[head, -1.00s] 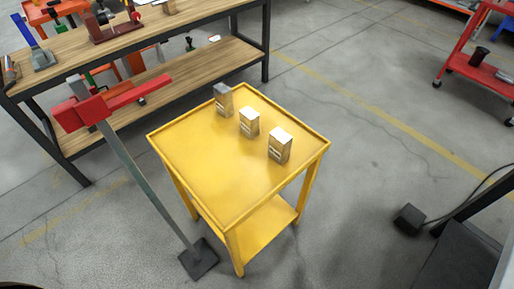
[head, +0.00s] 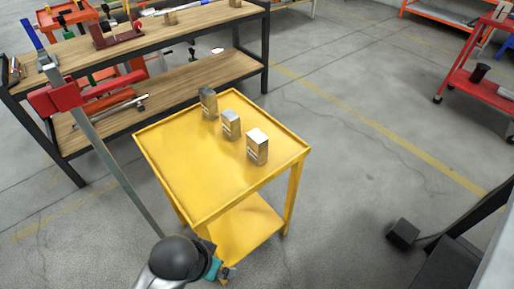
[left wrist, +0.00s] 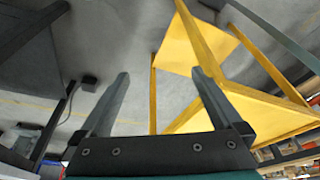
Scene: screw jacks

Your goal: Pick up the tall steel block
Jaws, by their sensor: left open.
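Three upright steel blocks stand in a row on the yellow cart's top (head: 190,165): a far block (head: 208,102), a middle block (head: 231,124) and a near block (head: 257,147). The near one looks largest, but I cannot tell surely which is the tall one. My left gripper (head: 228,272) is at the bottom of the head view, on the near side of the cart, away from the blocks. In the left wrist view its fingers (left wrist: 161,74) are apart with nothing between them. No block shows in that view. My right gripper is not in view.
A wooden workbench (head: 190,65) with tools is behind. A red cart (head: 480,75) is far right. A black box (head: 403,233) lies on the floor at right. The cart's front top is clear.

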